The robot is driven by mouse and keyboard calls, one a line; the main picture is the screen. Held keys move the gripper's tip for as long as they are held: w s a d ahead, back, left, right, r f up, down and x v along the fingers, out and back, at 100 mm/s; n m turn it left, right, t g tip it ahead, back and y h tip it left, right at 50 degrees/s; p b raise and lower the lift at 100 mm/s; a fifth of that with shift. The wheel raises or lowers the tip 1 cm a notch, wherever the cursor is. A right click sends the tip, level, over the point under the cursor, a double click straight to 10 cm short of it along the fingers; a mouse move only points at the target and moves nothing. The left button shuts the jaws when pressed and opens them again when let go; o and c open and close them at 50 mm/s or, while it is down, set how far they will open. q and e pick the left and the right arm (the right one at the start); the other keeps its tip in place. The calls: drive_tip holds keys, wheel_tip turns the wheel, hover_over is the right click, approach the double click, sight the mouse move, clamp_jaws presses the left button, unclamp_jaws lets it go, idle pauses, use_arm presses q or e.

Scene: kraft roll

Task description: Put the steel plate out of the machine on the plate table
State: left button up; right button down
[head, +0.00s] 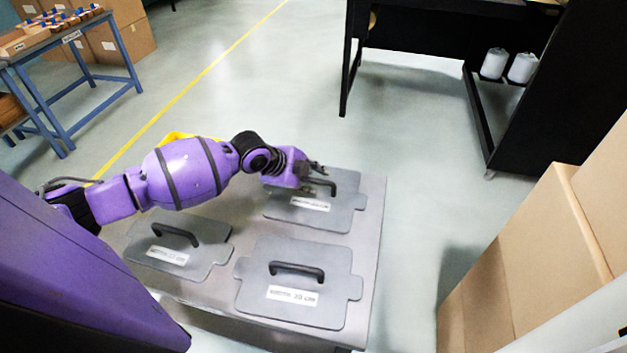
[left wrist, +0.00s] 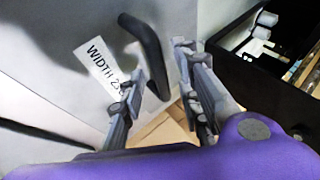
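Three grey steel plates with black handles and white labels lie flat on the plate table (head: 372,215): a far plate (head: 340,218), a left plate (head: 205,238) and a near plate (head: 335,262). I cannot tell which came out of the machine. My left gripper (head: 316,174) is at the far plate's handle (head: 331,184). In the left wrist view my left gripper (left wrist: 160,68) has its fingers apart, with the black handle (left wrist: 143,42) seen in the gap between them. The label (left wrist: 98,72) reads "WIDTH 2", the rest hidden by a finger. My right gripper is not in view.
Cardboard boxes (head: 520,265) stand right of the table. A blue bench (head: 62,90) with small parts is at the far left. The floor behind the table is clear.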

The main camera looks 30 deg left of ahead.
use_arm(q)
drive_tip(key=v, duration=1)
drive_tip(key=shift+s+p, duration=0.2)
drive_tip(key=shift+p, duration=0.2)
